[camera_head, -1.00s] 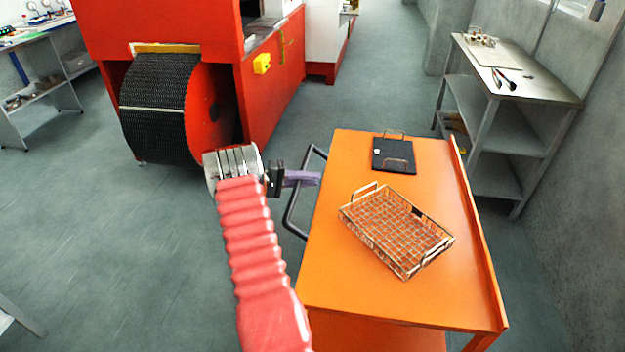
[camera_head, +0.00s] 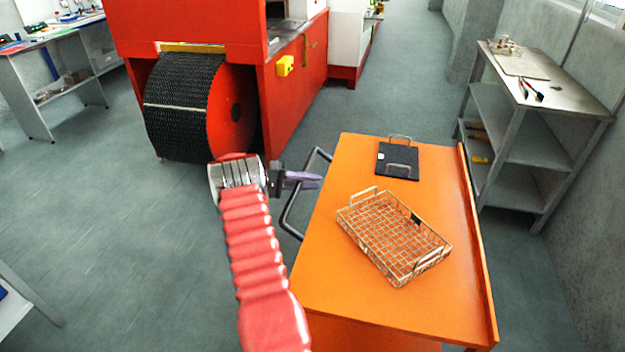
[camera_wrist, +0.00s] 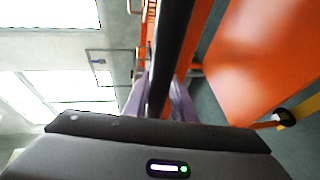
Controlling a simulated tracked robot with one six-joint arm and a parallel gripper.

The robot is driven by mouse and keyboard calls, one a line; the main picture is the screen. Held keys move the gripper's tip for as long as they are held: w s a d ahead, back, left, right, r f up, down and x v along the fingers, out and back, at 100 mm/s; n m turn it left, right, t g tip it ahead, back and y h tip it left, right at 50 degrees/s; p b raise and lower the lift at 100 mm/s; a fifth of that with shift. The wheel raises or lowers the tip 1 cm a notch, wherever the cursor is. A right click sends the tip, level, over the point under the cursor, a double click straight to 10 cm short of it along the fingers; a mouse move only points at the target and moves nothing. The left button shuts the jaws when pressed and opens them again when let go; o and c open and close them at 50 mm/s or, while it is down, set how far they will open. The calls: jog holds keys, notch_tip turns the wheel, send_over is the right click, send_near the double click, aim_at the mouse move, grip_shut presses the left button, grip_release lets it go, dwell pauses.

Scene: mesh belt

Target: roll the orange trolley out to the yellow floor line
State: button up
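The orange trolley (camera_head: 350,284) stands at the right of centre in the head view, with a black bar handle (camera_head: 292,212) on its left end. My gripper (camera_head: 309,181) reaches the handle from the left. In the wrist view the black handle bar (camera_wrist: 173,48) runs between the two purple fingers of my gripper (camera_wrist: 160,100), which look shut on it. A yellow strip (camera_wrist: 287,118) shows at the right of the wrist view beside a dark wheel. I cannot tell if it is the floor line; no yellow line shows on the floor in the head view.
A wire basket (camera_head: 393,238) and a black tray (camera_head: 398,161) lie on the trolley top. A red machine with a black mesh belt (camera_head: 183,110) stands at the back left. A steel shelf table (camera_head: 520,148) stands along the right wall. The grey floor at left is open.

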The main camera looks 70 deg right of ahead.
jog(key=o, duration=0.4)
jog(key=v, duration=1.4)
jog(key=shift+f, duration=0.15)
dwell(0.4)
